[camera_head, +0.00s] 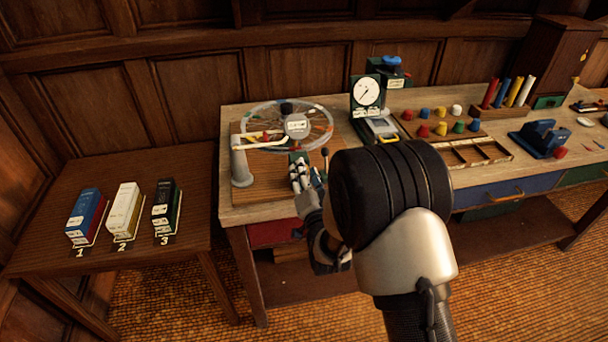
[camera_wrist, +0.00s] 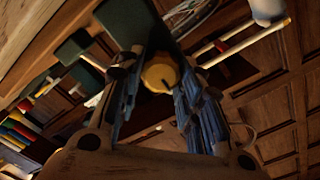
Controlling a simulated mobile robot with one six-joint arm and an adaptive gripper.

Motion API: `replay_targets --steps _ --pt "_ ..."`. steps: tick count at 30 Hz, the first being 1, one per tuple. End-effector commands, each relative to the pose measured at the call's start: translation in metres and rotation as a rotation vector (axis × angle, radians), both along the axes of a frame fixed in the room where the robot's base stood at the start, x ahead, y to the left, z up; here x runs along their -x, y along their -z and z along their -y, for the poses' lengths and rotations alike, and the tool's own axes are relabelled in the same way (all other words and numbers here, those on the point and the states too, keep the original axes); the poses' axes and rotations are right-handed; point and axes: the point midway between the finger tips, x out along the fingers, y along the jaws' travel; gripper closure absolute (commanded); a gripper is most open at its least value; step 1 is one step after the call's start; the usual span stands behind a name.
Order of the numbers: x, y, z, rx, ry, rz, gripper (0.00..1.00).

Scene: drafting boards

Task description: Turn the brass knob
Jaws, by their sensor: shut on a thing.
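The brass knob (camera_wrist: 160,74) shows in the wrist view as a round yellow disc with a dark mark on its face. It sits between the two blue-padded fingers of my gripper (camera_wrist: 158,84), which is shut on it. In the head view my gripper (camera_head: 301,172) is at the front left of the workbench, by a small dark green block. The knob itself is hidden there behind my fingers and arm.
A white dial gauge (camera_head: 366,93) is to the right. Coloured pegs (camera_head: 459,127) lie further right. Numbered boxes (camera_head: 122,210) stand on the left table.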

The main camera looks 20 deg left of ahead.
Motion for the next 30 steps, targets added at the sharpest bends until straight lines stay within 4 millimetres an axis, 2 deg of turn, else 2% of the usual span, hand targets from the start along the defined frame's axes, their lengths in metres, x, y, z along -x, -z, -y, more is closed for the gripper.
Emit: replay_targets --steps 30 --pt "-0.0004 0.0041 0.0008 -0.822 0.001 -0.505 0.90"
